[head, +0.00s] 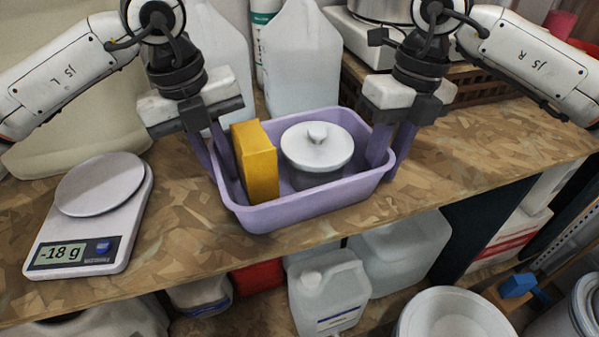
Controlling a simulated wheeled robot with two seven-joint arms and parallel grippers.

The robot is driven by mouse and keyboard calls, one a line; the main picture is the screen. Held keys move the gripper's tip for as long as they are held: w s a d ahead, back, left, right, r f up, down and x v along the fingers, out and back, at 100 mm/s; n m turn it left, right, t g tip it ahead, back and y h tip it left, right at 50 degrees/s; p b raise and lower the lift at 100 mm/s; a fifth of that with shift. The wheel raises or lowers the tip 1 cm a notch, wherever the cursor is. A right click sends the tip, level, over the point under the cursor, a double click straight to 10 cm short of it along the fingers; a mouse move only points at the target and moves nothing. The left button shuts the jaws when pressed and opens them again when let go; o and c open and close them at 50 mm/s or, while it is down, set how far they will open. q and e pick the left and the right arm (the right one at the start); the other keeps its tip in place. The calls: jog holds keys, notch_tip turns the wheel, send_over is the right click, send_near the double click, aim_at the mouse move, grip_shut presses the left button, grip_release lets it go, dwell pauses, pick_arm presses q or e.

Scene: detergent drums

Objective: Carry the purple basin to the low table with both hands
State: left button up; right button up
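The purple basin (310,207) sits at the front edge of the wood-chip board counter (470,175). In it are an upright yellow block (256,162) at the left and a white lidded pot (317,147) at the right. My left gripper (219,160) has its fingers either side of the basin's left rim, close together, and looks shut on it. My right gripper (389,155) straddles the right rim in the same way and looks shut on it. The fingertips are partly hidden by the wall. I cannot make out a low table.
A kitchen scale (100,200) reading -18 g stands left of the basin. White jugs (300,60) stand close behind it. More jugs (328,290) are on a shelf below. A white round tub (455,315) is at the lower right. The counter right of the basin is clear.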

pick_arm(q)
grip_shut()
pick_arm(e)
grip_shut()
pick_arm(q)
jog(key=shift+r, duration=0.15)
pick_arm(e)
jog(key=shift+r, duration=0.1)
